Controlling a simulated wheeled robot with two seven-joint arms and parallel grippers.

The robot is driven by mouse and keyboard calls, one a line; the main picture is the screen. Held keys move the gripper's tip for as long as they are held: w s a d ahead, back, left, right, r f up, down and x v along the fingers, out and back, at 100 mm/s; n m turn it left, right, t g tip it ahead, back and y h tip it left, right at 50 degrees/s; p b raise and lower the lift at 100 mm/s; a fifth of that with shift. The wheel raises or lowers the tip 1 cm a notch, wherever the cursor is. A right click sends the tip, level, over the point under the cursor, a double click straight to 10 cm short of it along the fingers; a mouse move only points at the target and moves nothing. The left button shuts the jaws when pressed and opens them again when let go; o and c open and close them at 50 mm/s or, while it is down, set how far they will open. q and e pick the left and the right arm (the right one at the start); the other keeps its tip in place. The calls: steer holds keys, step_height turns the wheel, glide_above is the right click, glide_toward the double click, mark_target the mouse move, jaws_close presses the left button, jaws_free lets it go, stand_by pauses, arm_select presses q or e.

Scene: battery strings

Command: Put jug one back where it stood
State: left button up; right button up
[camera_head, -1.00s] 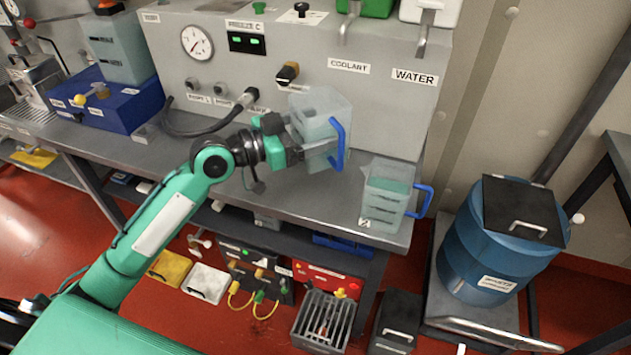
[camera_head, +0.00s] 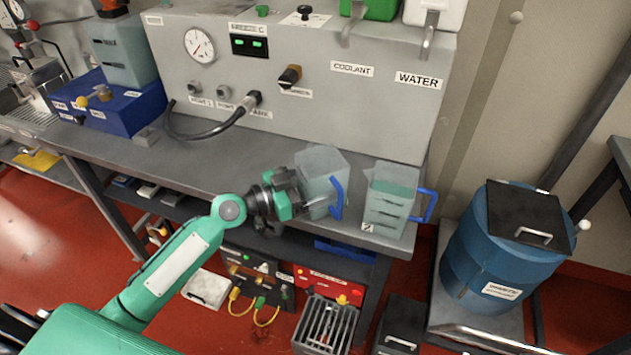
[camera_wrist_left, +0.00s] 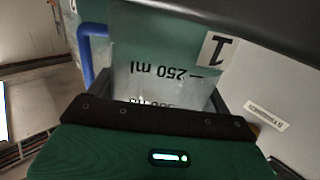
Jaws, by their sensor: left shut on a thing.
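Jug one (camera_head: 323,170) is a clear jug with a blue handle on its right side. It is at the front part of the grey bench, left of jug two. My left gripper (camera_head: 300,192) is shut on its left side. In the left wrist view jug one (camera_wrist_left: 160,50) fills the space past the fingers, with a "1" label and a 250 ml mark showing upside down. I cannot tell whether its base touches the bench. Jug two (camera_head: 390,198), with green-tinted contents and a blue handle, stands upright near the bench's right end. My right gripper is not in view.
The grey bench (camera_head: 190,160) has free room left of jug one. Behind stands a panel with a gauge (camera_head: 199,45), a black hose (camera_head: 205,132) and COOLANT and WATER taps above. A blue waste drum (camera_head: 500,255) stands right of the bench.

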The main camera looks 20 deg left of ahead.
arm_select(q)
steer(key=o, duration=1.2)
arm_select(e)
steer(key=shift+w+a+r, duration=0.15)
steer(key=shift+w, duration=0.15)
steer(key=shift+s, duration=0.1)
